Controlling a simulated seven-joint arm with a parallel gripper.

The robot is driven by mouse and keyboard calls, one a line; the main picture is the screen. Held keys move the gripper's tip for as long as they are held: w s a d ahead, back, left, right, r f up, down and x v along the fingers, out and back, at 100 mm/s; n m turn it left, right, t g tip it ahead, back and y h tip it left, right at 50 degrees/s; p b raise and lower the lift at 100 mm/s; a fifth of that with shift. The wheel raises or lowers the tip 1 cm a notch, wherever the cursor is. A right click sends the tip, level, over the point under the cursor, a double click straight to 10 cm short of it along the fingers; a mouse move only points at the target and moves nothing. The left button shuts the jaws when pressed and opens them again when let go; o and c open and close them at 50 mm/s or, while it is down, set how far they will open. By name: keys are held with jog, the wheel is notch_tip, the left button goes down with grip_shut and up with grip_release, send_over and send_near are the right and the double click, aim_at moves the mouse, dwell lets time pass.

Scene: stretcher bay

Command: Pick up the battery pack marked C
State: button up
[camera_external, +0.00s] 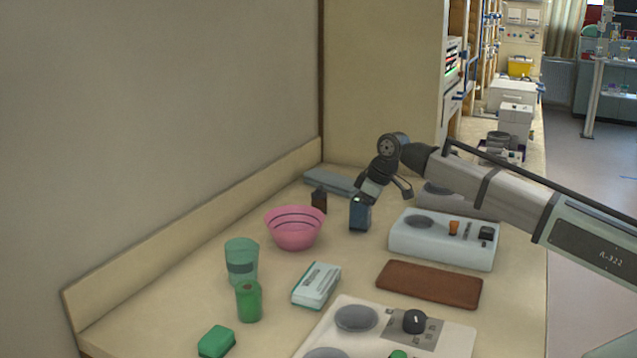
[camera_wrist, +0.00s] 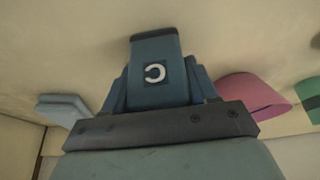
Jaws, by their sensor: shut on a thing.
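The battery pack marked C (camera_wrist: 155,72) is a dark blue block with a white letter C on a dark square. In the wrist view it sits between the two fingers of my gripper (camera_wrist: 157,92), which are shut on it. In the external view the blue pack (camera_external: 360,215) is upright under my gripper (camera_external: 372,192), right of the pink bowl. I cannot tell whether its bottom touches the counter.
A pink bowl (camera_external: 294,230) and a small dark block (camera_external: 319,201) stand left of the pack. A pale device (camera_external: 440,243) is on the right, and a flat blue-grey block (camera_external: 332,181) lies behind. Green containers, a white box (camera_external: 317,286) and a brown slab (camera_external: 430,284) are nearer.

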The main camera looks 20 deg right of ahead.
jog(key=c, duration=0.5)
jog(key=shift+r, duration=0.15)
